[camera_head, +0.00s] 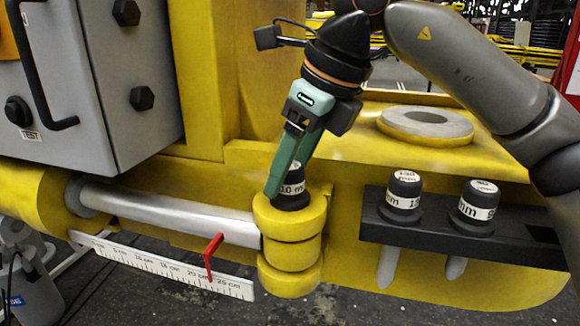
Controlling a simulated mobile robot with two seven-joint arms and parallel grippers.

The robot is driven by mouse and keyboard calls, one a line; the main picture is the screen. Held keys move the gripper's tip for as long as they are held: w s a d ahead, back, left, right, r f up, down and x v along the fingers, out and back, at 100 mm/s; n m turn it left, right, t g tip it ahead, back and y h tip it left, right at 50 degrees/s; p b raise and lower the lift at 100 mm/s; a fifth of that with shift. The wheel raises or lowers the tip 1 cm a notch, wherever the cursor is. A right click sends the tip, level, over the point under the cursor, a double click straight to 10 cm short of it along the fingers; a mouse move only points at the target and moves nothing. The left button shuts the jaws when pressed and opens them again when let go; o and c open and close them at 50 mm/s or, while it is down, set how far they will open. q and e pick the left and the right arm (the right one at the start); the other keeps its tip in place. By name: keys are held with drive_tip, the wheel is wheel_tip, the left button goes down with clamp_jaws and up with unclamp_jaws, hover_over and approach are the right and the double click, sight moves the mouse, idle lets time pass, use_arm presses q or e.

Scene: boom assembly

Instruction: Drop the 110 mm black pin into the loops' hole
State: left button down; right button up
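The black pin (292,200), with a white label whose visible part reads "10 m", stands at the top of the stacked yellow loops (291,238). Its head shows above the top loop, and its shaft is hidden from view. My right gripper (285,190) reaches down from above, its green fingers at the pin's head. The near finger overlaps the head's left side, and the fingers look closed around it. The loops sit at the end of a silver rod (170,214). My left gripper is not in view.
A black rack (450,242) on the right holds two more labelled black pins (404,196) (477,206). A white ruler (160,265) with a red slider (211,257) lies below the rod. A grey control box (90,80) stands at upper left.

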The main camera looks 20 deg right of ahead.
drive_tip(key=shift+o, duration=1.3)
drive_tip(key=shift+f, duration=0.15)
drive_tip(key=p+v, duration=0.1)
drive_tip(key=v, duration=1.1)
drive_tip(key=shift+r, duration=0.4)
